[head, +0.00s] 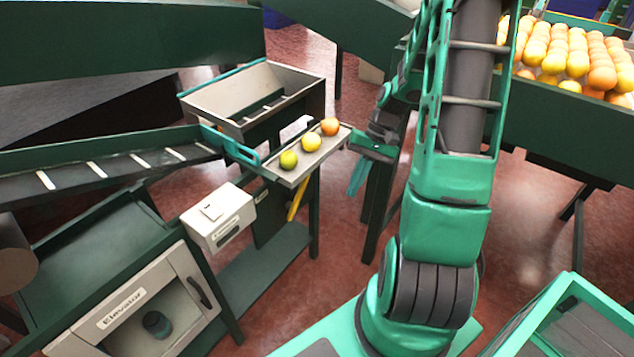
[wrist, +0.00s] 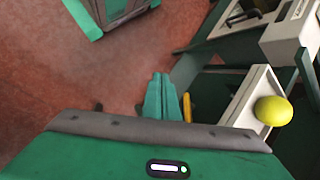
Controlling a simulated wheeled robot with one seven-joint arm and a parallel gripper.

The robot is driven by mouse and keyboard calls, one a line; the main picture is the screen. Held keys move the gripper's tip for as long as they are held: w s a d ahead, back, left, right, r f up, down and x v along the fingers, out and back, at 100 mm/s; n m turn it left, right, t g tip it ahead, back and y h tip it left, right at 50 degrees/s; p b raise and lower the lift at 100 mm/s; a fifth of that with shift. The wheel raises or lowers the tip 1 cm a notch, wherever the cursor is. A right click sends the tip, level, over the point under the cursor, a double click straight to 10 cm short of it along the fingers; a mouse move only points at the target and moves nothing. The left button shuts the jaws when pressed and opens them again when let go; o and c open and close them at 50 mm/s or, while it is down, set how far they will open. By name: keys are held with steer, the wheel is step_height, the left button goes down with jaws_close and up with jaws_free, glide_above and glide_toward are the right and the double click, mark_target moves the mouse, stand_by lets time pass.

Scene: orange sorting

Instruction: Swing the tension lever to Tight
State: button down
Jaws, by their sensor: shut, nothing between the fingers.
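A yellow bar, which looks like the tension lever, (head: 297,199) hangs at a slant below the small fruit tray in the head view. It also shows in the wrist view (wrist: 187,107), partly hidden, just right of my fingers. My gripper (head: 357,178) is to the right of the yellow bar in the head view, apart from it, fingers pointing down. In the wrist view my gripper (wrist: 160,90) has its two teal fingers together with nothing between them. No Tight marking is readable in either view.
The small tray (head: 285,180) holds three fruits. A white control box (head: 218,218) and a cabinet labelled Elevator (head: 90,340) stand left. A green table leg (head: 378,205) is right of my fingers. A crate of oranges is at upper right. Red floor between is open.

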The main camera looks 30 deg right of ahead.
steer(key=w+d+f+m+t+y, duration=0.1)
steer(key=w+f+m+t+y, duration=0.2)
steer(key=f, duration=0.4)
steer(key=w+d+f+m+t+y, duration=0.1)
steer(key=w+f+m+t+y, duration=0.1)
steer(key=w+f+t+y, duration=0.45)
steer(key=w+d+f+m+t+h, duration=0.2)
steer(key=d+f+m+t+h, duration=0.2)
steer(key=d+m+t, duration=0.2)
steer(key=shift+d+m+t+h, duration=0.35)
steer(key=shift+m+t, duration=0.25)
steer(key=shift+t, duration=0.45)
steer(key=shift+a, duration=0.1)
steer(key=w+a+r, duration=0.4)
steer(key=w+a, duration=0.3)
steer(key=shift+w+a, duration=0.2)
steer(key=shift+a, duration=0.2)
steer(key=shift+r, duration=0.1)
